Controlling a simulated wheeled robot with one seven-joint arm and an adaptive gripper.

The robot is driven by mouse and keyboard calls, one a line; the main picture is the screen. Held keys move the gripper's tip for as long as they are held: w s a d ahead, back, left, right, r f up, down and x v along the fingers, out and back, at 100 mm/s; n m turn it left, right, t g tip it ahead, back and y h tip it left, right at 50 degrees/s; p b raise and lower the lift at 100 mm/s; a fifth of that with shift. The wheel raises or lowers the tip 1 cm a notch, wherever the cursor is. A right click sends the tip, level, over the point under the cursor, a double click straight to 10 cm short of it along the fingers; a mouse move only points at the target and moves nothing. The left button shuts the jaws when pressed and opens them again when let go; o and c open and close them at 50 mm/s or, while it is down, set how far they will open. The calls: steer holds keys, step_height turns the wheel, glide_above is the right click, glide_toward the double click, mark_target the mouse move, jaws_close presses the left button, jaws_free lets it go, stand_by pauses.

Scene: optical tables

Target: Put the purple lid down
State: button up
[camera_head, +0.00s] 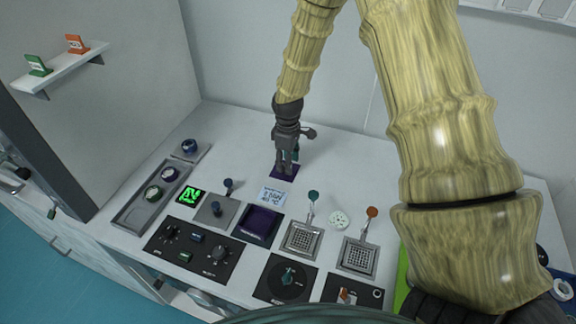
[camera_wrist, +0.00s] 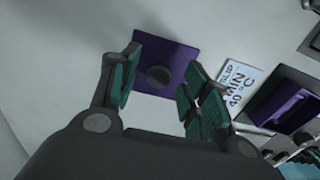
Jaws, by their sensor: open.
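The purple lid (camera_head: 277,174) is a flat square plate lying on the white table top towards the back. In the wrist view the lid (camera_wrist: 178,55) has a round dark knob (camera_wrist: 159,77) at its middle. My gripper (camera_head: 287,168) points down over the lid. In the wrist view its teal-padded fingers (camera_wrist: 163,68) are spread apart, one on each side of the knob, with a visible gap to it. Part of the lid is hidden behind the fingers.
An open purple box (camera_head: 258,224) sits in front of the lid, with a written label card (camera_head: 272,194) between them. A grey tray (camera_head: 152,195) with round items is at the left. Metal grid plates (camera_head: 302,239) and a white perforated disc (camera_head: 340,220) are at the right.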

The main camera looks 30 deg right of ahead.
step_height(320, 180, up, 10)
steer(key=b, duration=0.3)
stand_by(0.3)
stand_by(0.4)
